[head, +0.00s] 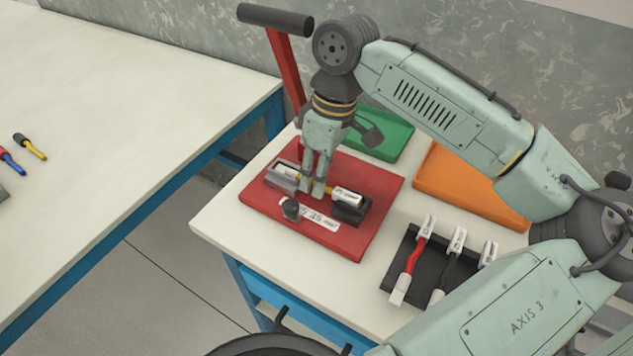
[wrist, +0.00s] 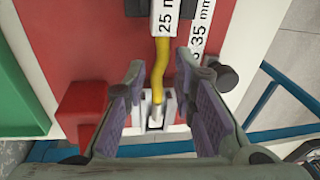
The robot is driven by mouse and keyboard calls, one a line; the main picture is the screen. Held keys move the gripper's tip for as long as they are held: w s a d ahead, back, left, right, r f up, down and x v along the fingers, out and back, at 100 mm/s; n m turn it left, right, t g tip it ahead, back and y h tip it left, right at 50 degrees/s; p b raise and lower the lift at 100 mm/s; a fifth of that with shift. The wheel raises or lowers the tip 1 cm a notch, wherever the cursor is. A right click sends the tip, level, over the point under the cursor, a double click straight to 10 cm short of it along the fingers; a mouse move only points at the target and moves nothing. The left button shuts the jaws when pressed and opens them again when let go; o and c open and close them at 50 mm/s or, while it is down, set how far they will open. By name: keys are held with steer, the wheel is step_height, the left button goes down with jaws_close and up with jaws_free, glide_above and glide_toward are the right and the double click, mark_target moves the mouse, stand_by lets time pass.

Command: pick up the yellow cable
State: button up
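The yellow cable lies across a red board (head: 375,235), its white ends in two holders, one grey and one dark. My gripper (head: 312,190) points down at the cable. In the wrist view my gripper (wrist: 160,72) is open, with one finger on each side of the cable and gaps visible on both sides. In the head view the fingers hide the cable's middle.
A label strip (head: 309,216) and dark knob (head: 291,208) sit beside the cable. A black rack (head: 408,262) holds red and black cables. A red post with a dark bar (head: 275,20) stands close to my wrist.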

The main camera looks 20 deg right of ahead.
jaws_close()
steer(key=shift+r, duration=0.1)
stand_by(0.3)
